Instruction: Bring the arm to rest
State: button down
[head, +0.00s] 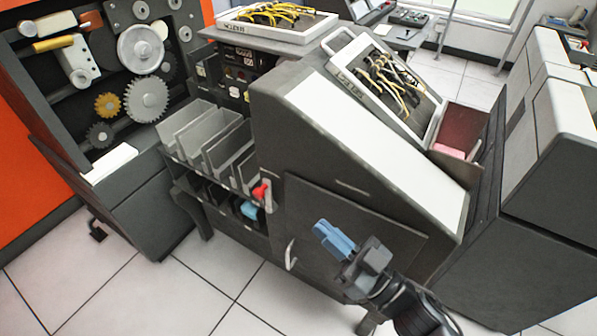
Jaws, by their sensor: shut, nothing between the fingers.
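My gripper (330,238) has blue fingers that are shut with nothing between them. It hangs in the lower middle of the head view, in front of the dark side panel of the large punch-card machine (345,130). My dark arm comes in from the bottom edge, right of centre. Whether the fingertips touch the panel is hard to tell, but no contact shows.
A red lever (261,190) and grey card bins (215,143) are left of my gripper. A framed wire panel (385,78) sits on the machine, beside a tray with pink cards (452,150). A gear cabinet (120,75) stands left. The tiled floor (150,290) is free at lower left.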

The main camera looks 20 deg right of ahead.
jog(key=s+d+r+m+g+h, duration=0.1)
jog(key=s+r+h, duration=0.1)
jog(key=s, duration=0.7)
jog(key=s+d+r+m+g+h, duration=0.1)
jog(key=s+r+m+g+h, duration=0.1)
jog(key=s, duration=0.7)
jog(key=s+d+r+m+g+h, duration=0.1)
jog(key=s+h, duration=0.4)
jog(key=s, duration=0.5)
notch_tip(320, 180, up, 3)
jog(key=shift+d+f+m+g+h, duration=0.2)
jog(key=shift+d+m+g+h, duration=0.1)
jog(key=shift+d+m+h, duration=0.15)
jog(key=shift+s, duration=0.1)
